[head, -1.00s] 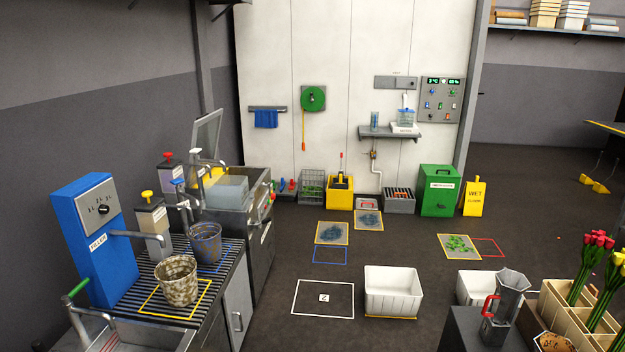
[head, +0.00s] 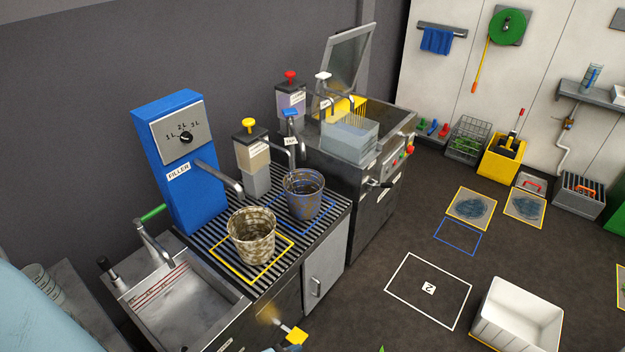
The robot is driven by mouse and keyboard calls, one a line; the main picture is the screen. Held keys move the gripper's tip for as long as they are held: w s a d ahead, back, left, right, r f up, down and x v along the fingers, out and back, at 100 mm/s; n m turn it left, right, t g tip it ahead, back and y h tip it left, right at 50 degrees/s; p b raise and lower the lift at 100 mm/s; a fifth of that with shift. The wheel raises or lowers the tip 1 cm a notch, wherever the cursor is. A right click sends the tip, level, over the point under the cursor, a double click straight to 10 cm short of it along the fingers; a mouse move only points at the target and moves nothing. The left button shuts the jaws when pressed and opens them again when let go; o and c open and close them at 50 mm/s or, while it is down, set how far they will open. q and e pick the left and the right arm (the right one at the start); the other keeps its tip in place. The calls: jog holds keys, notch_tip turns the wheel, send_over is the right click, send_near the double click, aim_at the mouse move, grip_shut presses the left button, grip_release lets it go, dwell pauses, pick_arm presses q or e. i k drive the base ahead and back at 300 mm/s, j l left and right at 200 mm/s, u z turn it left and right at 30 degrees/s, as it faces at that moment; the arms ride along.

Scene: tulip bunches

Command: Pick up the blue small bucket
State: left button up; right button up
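The small blue bucket (head: 303,205) stands upright on the slatted grey counter, inside a blue outline and under a tap. Its blue-grey wall has brown stains, and its rim is blue. A mottled beige-brown bucket (head: 252,246) stands in front of it to the left, inside a yellow outline (head: 226,272). The two buckets look close together. Neither of my grippers can be made out in the head view, and nothing is holding either bucket.
A blue filler machine (head: 180,190) and soap dispensers with taps stand behind the buckets. A steel sink (head: 185,308) is at the front left. A yellow piece (head: 296,337) that I cannot identify shows at the bottom edge. A white crate (head: 516,318) stands on the floor at right.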

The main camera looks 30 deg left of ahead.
aim_at(303, 188)
jog(key=i+u, duration=0.3)
jog(key=i+l+u, duration=0.35)
jog(key=i, duration=0.15)
jog(key=i+l+u, duration=0.45)
jog(key=u, duration=0.25)
jog(key=i+l+u, duration=0.5)
jog(key=u, duration=0.25)
jog(key=i+l+u, duration=0.25)
jog(key=l+u, duration=0.2)
jog(key=l, duration=0.15)
jog(key=i+l+u, duration=0.1)
jog(key=l+u, duration=0.15)
jog(key=l, duration=0.1)
